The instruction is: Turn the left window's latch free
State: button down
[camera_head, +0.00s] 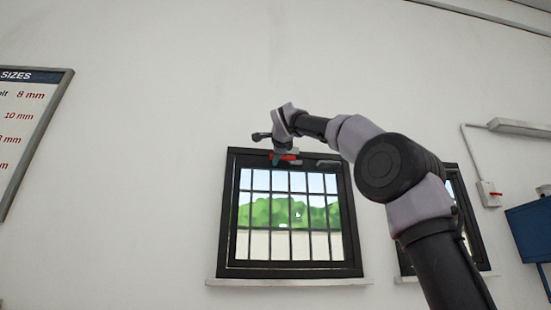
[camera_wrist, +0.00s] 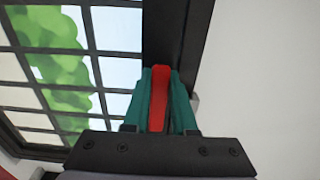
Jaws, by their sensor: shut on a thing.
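The left window (camera_head: 226,220) has a black frame and a barred pane, and looks closed in the head view. Its latch shows as a red handle (camera_wrist: 159,98) in the wrist view, lying along the black frame. My gripper (camera_wrist: 158,100) has teal fingers on both sides of the red handle, shut on it. In the head view my gripper (camera_head: 284,158) is at the top of the left window's frame, with a bit of red showing there. The latch's base is hidden behind the fingers.
A second window (camera_head: 404,262) stands to the right, partly behind my arm. A sill (camera_head: 290,282) runs under the left window. A size chart (camera_head: 28,130) hangs at the far left, and a blue cabinet (camera_head: 530,232) is at the right edge. The wall above is bare.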

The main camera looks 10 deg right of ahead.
jog(key=c, duration=0.7)
grip_release()
jog(key=s, duration=1)
jog(key=shift+s, duration=0.4)
jog(key=s+d+f+n+g, duration=0.1)
jog(key=d+f+n+g, duration=0.15)
jog(key=f, duration=0.55)
jog(key=s+d+f+n+g, duration=0.1)
jog(key=d+f+n+g, duration=0.15)
jog(key=f, duration=0.65)
jog(key=s+d+f+n+g, duration=0.2)
jog(key=s+f, duration=0.3)
jog(key=f, duration=0.8)
jog(key=s+d+f+n+g+y, duration=0.1)
jog(key=s+f+n, duration=0.3)
jog(key=f, duration=0.8)
jog(key=s+d+f+n+g+y, duration=0.1)
jog(key=s+d+f+n+g, duration=0.1)
jog(key=s+f, duration=0.6)
jog(key=shift+s+d+f+n+g, duration=0.15)
jog(key=shift+d+f, duration=0.2)
jog(key=shift+f, duration=0.6)
jog(key=shift+w+d+f+n+g, duration=0.1)
jog(key=shift+d+f+n, duration=0.2)
jog(key=shift+f, duration=0.65)
jog(key=shift+s+d+f+n+g, duration=0.15)
jog(key=shift+d+f, duration=0.25)
jog(key=shift+f, duration=0.55)
